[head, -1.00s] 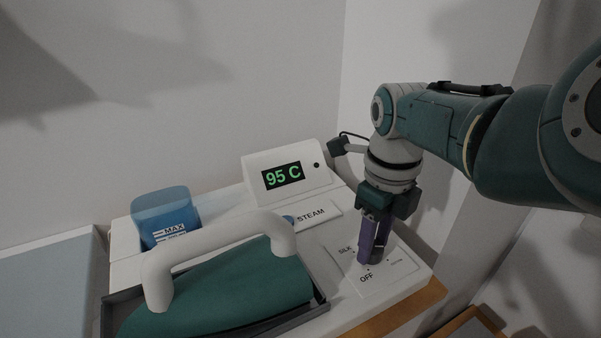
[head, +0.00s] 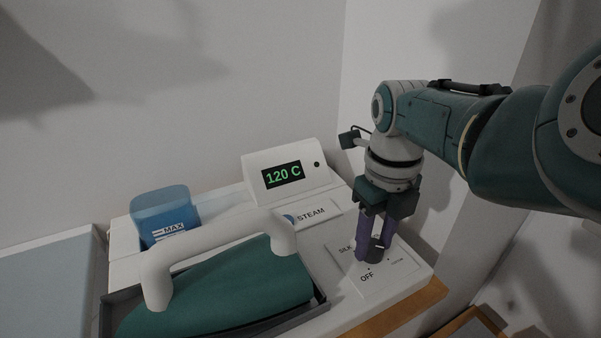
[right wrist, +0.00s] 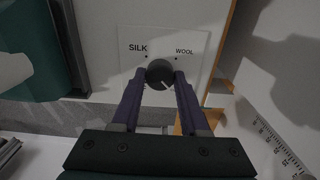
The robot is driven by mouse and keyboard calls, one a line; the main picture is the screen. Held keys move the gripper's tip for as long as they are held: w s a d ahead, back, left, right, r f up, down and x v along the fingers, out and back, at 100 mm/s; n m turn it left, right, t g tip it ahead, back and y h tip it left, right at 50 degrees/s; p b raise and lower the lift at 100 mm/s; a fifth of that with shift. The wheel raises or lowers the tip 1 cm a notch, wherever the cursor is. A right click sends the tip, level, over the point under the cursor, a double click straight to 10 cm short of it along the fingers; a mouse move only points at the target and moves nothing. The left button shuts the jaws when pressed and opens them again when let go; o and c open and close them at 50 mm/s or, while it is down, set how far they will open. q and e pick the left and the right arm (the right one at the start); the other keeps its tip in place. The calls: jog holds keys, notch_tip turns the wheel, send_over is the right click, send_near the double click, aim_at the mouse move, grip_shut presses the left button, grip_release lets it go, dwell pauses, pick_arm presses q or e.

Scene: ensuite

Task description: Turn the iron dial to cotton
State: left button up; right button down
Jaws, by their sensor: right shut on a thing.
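The iron dial (head: 376,254) is a small dark round knob on the white plate at the station's right end; it also shows in the right wrist view (right wrist: 158,72). Its white pointer mark points to the lower right in the wrist view, away from SILK and WOOL printed above. OFF and SILK read in the head view; a small label right of the dial is too blurred to read. My right gripper (head: 374,250), with purple fingers, is shut on the dial, one finger on each side (right wrist: 160,76). My left gripper is not in view.
The green iron (head: 225,290) with its white handle rests in a dark tray left of the dial. A STEAM button (head: 289,218), a display (head: 283,175) reading 120 C and a blue water tank (head: 163,215) are behind. A wall is close on the right.

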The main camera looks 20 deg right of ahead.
aim_at(373, 245)
jog(key=shift+c, duration=2.1)
grip_release()
jog(key=shift+r+p, duration=0.3)
jog(key=shift+r, duration=0.1)
notch_tip(373, 245, up, 9)
jog(key=p, duration=0.3)
